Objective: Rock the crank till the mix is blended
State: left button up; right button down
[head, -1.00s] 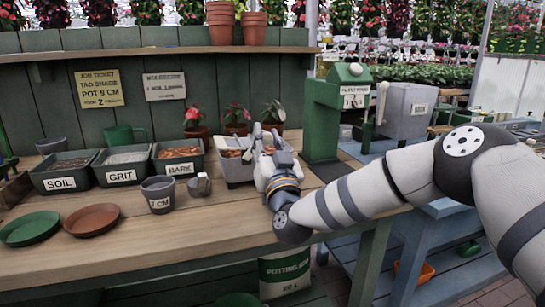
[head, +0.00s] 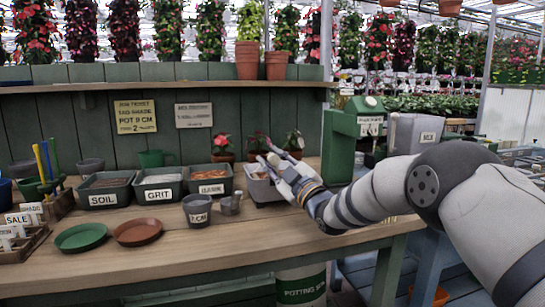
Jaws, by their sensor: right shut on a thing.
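The grey box labelled MIX (head: 418,136) stands at the right of the bench, beside a green press-like machine (head: 350,135). A pale handle (head: 393,122) shows at the box's left edge; its contents are hidden. My right gripper (head: 271,162) is at the rim of a grey tub (head: 263,190) and is shut on it, though the contact is partly hidden by the fingers. The tub stands on the bench, right of the bark bin (head: 210,188). My left gripper is out of view.
Soil (head: 103,200) and grit (head: 158,196) bins stand left of the bark. A small grey pot (head: 197,212), a scoop-like cup (head: 231,205) and green (head: 81,238) and brown (head: 138,232) saucers lie in front. Potted plants stand behind the tub.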

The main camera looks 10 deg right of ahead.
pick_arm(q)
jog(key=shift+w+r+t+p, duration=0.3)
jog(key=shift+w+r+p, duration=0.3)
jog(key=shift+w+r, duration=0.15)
pick_arm(e)
jog(key=a+n+g, duration=0.1)
jog(key=n, duration=0.2)
jog(key=f+n+g, duration=0.1)
jog(key=n, duration=0.2)
jog(key=a+f+n+g, duration=0.1)
jog(key=n, duration=0.2)
jog(key=shift+a+y, duration=0.3)
jog(key=shift+y, duration=0.1)
jog(key=c, duration=1.5)
grip_release()
jog(key=shift+o, duration=1)
jog(key=shift+w+d+f, duration=0.1)
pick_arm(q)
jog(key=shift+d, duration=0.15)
pick_arm(e)
jog(key=shift+f, duration=0.1)
jog(key=shift+a, duration=0.2)
